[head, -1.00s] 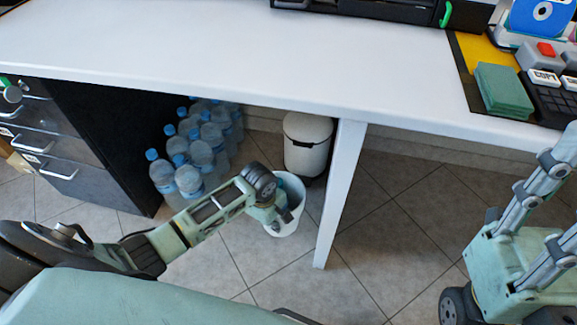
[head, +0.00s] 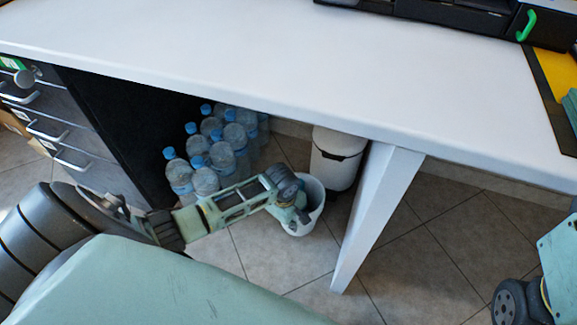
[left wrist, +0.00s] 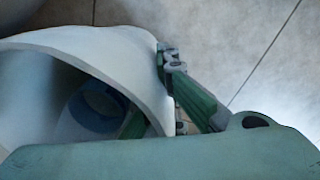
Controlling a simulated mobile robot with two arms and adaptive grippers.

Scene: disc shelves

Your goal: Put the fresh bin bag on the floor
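A small white bin (head: 318,200) stands on the floor under the desk, beside the desk leg. My left gripper (head: 300,216) is at the bin's mouth, pointing down. In the left wrist view the bin's white rim (left wrist: 75,38) curves across the left, and my left gripper (left wrist: 162,108) has one green finger outside the wall and a green part showing inside. Whether the fingers press on the wall cannot be told. A blue ring-shaped thing (left wrist: 97,103) shows dimly inside the bin; I cannot tell if it is the bin bag. My right gripper is not in view.
Several water bottles (head: 205,180) stand left of the bin, by a dark drawer cabinet (head: 110,125). A white lidded bin (head: 338,158) stands behind. The white desk leg (head: 375,215) is close on the right. Tiled floor (head: 270,262) is clear in front.

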